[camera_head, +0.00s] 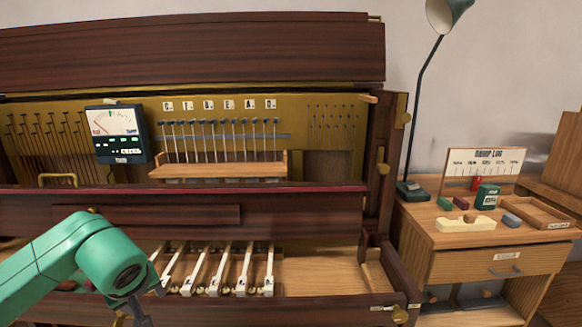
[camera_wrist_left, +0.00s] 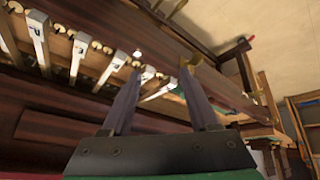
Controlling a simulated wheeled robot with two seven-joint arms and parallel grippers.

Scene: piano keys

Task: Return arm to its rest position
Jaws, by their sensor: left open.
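My left arm (camera_head: 60,258), green, comes in from the left in the head view, over the lower left of the piano. Its gripper (camera_head: 132,318) is at the bottom edge, partly cut off, in front of the key bay. In the left wrist view the two dark fingers of the gripper (camera_wrist_left: 161,66) stand apart with nothing held between them. The white-ended wooden keys (camera_head: 217,270) lie in a row in the open bay to the right of the arm. They also show in the left wrist view (camera_wrist_left: 80,50), beyond the fingers. My right gripper is not in view.
The dark piano case (camera_head: 180,52) fills the left and middle. A side cabinet (camera_head: 500,262) at right holds a lamp (camera_head: 414,190) and small blocks. The key bay's right part is bare.

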